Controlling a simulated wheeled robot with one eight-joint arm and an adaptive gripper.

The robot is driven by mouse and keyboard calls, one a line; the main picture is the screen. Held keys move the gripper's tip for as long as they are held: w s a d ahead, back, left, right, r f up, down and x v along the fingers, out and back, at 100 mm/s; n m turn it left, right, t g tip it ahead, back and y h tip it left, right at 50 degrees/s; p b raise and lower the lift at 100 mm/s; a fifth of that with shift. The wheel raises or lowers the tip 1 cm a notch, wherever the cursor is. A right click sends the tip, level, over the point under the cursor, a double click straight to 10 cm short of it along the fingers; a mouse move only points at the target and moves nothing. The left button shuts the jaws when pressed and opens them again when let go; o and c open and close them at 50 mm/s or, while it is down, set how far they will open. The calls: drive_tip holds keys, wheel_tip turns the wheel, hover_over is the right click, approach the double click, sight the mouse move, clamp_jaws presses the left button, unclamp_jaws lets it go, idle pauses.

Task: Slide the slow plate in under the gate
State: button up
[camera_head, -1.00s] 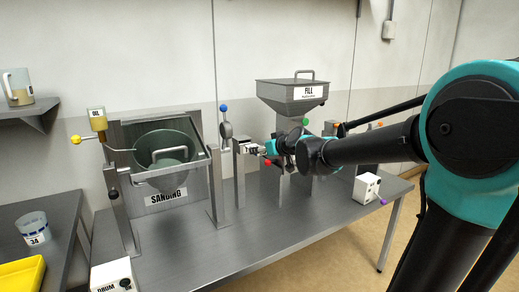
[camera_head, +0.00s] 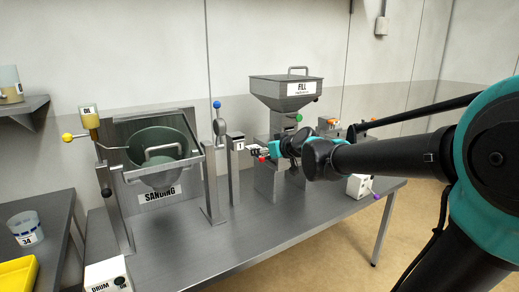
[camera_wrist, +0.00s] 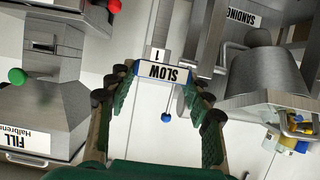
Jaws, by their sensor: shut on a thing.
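The slow plate (camera_wrist: 163,73) is a small plate with a white label reading SLOW, upside down in the wrist view. It sits between the fingertips of my gripper (camera_wrist: 160,92), which is shut on it. In the head view my gripper (camera_head: 262,152) is just right of a post-mounted box marked 1 (camera_head: 236,142). In the wrist view the box's label 1 (camera_wrist: 158,55) shows directly behind the plate; I cannot tell whether they touch. I cannot tell for sure which part is the gate.
The FILL hopper (camera_head: 286,90) stands behind my gripper, with a green knob (camera_head: 299,118). A blue-knobbed post (camera_head: 212,170) and the SANDING drum (camera_head: 158,155) are to the left. A white box (camera_head: 359,187) is at right. The table's front middle (camera_head: 225,240) is clear.

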drive_tip(key=shift+s+d, duration=0.65)
drive_tip(key=shift+s, duration=0.3)
drive_tip(key=shift+s+d, duration=0.65)
drive_tip(key=shift+s, duration=0.3)
